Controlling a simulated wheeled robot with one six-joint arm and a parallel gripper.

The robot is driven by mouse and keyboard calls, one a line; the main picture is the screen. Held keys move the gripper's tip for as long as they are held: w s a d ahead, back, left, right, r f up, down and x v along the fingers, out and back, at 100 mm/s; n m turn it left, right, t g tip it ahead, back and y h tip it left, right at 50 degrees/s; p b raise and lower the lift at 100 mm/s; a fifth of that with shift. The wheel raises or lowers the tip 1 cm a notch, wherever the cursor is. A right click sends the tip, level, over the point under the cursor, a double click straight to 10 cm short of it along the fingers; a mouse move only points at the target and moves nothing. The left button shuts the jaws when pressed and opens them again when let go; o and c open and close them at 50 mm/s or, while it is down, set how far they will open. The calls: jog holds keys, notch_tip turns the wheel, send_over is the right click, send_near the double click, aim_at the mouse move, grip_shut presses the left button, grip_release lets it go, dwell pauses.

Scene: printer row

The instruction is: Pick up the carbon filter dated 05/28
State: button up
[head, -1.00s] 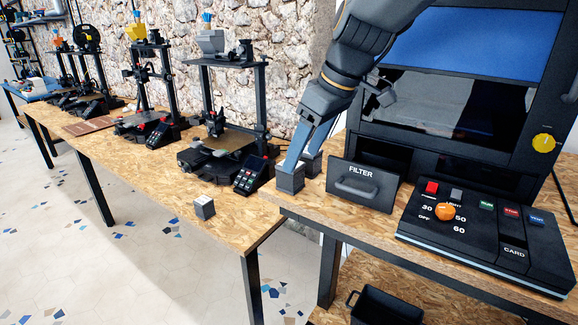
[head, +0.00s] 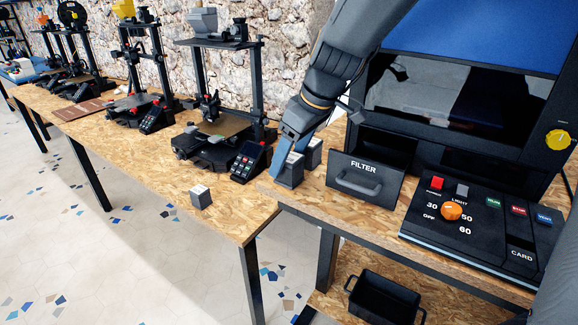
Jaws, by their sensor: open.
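Two small grey filter blocks stand close together at the left end of the enclosure's table, left of the FILTER drawer. The front block (head: 294,158) is partly hidden by my gripper; the rear block (head: 314,153) stands just behind it to the right. A third grey block with a pale top (head: 200,197) stands alone on the lower printer table. My gripper (head: 288,171) is open and low at the front block, a blue finger covering its near side. I cannot tell whether it touches the block. No date is readable on any block.
The FILTER drawer front (head: 364,181) stands just right of the blocks. The control panel (head: 478,222) is further right. A printer's small keypad (head: 249,162) is close on the left. A black bin (head: 383,298) sits on the shelf below.

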jog(key=shift+f, duration=0.2)
jog(key=c, duration=1.2)
jog(key=shift+r, duration=0.15)
